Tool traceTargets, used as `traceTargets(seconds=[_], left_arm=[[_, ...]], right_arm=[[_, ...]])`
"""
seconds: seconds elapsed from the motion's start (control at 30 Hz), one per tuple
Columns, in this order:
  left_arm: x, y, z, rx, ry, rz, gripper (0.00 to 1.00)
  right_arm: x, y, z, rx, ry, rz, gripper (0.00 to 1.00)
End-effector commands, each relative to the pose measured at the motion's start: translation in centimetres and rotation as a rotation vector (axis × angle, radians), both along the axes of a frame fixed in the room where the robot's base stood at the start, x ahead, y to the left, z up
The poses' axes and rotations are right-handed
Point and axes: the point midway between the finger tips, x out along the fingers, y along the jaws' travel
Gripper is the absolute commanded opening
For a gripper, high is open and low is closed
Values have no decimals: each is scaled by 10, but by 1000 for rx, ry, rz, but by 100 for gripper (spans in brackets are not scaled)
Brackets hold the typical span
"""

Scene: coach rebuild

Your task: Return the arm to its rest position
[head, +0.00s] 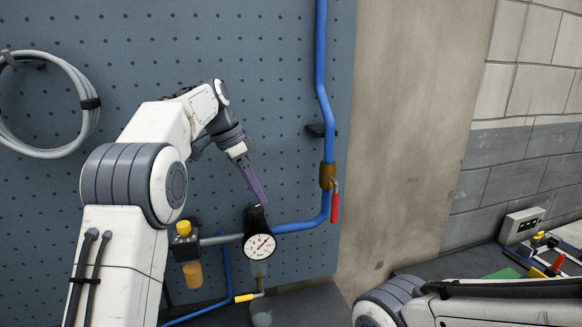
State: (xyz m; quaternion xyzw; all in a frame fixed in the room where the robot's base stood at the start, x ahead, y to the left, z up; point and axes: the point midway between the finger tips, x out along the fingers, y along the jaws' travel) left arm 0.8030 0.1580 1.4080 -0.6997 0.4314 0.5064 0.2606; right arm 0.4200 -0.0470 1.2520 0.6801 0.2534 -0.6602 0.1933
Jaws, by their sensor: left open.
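My left arm rises from the lower left of the head view and bends over toward the pegboard. Its gripper (253,184) points down and right, with purple-grey fingers just above the black knob of the pressure gauge (259,246). I see nothing held in it. The picture does not show clearly whether the fingertips touch the knob. My right arm lies across the lower right corner, and its gripper is not visible.
The blue pegboard (265,90) carries a coiled grey hose (85,128), a blue pipe (322,60) and a red-handled valve (335,203). A yellow-topped regulator (184,242) sits left of the gauge. A box with a green display (522,225) and tools stand at the right.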

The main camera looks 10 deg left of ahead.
Motion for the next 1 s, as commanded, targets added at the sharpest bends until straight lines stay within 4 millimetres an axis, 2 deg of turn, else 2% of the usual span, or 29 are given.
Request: traceTargets(seconds=[0.03, 0.2, 0.27, 0.4, 0.53, 0.7, 0.83, 0.9, 1.0], left_arm=[[-16, -24, -14, 7, 26, 15, 86], [-77, -87, -54, 46, 105, 113, 86], [-103, -104, -70, 62, 127, 145, 86], [-170, -132, -112, 107, 168, 214, 86], [-237, -142, -156, 149, 190, 273, 86], [-318, -134, -214, 195, 202, 335, 86], [-359, -121, -245, 216, 203, 367, 86], [-372, -115, -256, 223, 202, 378, 86], [-381, -111, -263, 228, 201, 388, 86]], right_arm=[[0, 0, -14, 0, 0, -1, 51], [0, 0, -36, -1, 1, -2, 51], [0, 0, -44, -1, 1, -3, 51], [0, 0, -62, 0, 0, -4, 51], [0, 0, -78, 0, 1, -6, 51], [0, 0, -97, 0, 1, -7, 51], [0, 0, -106, 0, 1, -8, 51], [0, 0, -108, 0, 1, -8, 51], [0, 0, -109, 0, 1, -8, 51]])
